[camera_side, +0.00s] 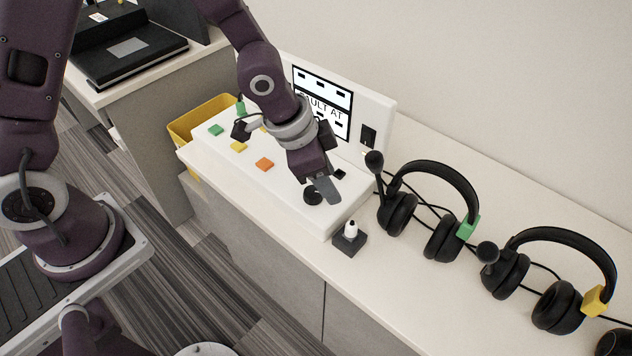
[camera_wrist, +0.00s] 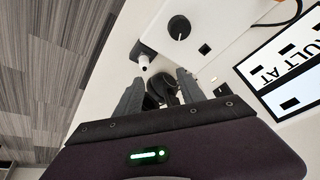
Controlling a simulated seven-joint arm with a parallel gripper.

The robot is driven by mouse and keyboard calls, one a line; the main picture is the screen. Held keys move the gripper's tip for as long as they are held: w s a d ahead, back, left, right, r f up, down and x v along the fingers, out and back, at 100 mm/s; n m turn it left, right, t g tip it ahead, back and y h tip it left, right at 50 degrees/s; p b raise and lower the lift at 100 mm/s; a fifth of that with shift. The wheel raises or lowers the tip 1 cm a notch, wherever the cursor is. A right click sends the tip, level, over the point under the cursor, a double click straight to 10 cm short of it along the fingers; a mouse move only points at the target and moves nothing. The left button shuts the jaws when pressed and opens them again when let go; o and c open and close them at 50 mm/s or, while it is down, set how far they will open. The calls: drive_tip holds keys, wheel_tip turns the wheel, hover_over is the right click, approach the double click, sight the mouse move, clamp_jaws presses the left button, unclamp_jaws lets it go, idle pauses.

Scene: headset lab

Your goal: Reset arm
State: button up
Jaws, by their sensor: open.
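My gripper (camera_side: 325,188) is over the right end of a white test box (camera_side: 205,152), close to a black knob (camera_side: 313,196). In the wrist view, my gripper (camera_wrist: 160,88) shows two separate fingers, open. A dark rounded thing, perhaps part of a headset, shows between and beyond them; I cannot tell whether they touch it. The knob (camera_wrist: 179,27) and a white-tipped piece on a dark base (camera_wrist: 143,60) lie past the fingertips. The box carries green (camera_side: 216,130), yellow (camera_side: 239,146) and orange (camera_side: 264,164) buttons and an upright panel with a screen (camera_side: 322,100).
A headset with a green tag (camera_side: 467,227) and one with a yellow tag (camera_side: 594,300) lie on the white counter (camera_side: 400,318) to the right, with black cables. The white-tipped piece (camera_side: 350,232) stands by the box's front corner. A yellow bin (camera_side: 190,118) is behind the box.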

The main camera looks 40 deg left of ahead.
drive_tip(key=s+a+r+n+t+y, duration=0.1)
drive_tip(key=s+a+r+n+y, duration=0.2)
drive_tip(key=a+r, duration=0.7)
drive_tip(key=s+a+r+n, duration=0.1)
drive_tip(key=s+r, duration=0.3)
drive_tip(key=s, duration=0.4)
drive_tip(key=s+a+r+n, duration=0.2)
drive_tip(key=s+r+n, duration=0.2)
drive_tip(key=s, duration=0.5)
drive_tip(key=shift+s+a+r+t+h, duration=0.15)
drive_tip(key=shift+s+r+t+h, duration=0.2)
drive_tip(key=shift+r, duration=0.4)
drive_tip(key=shift+w, duration=0.15)
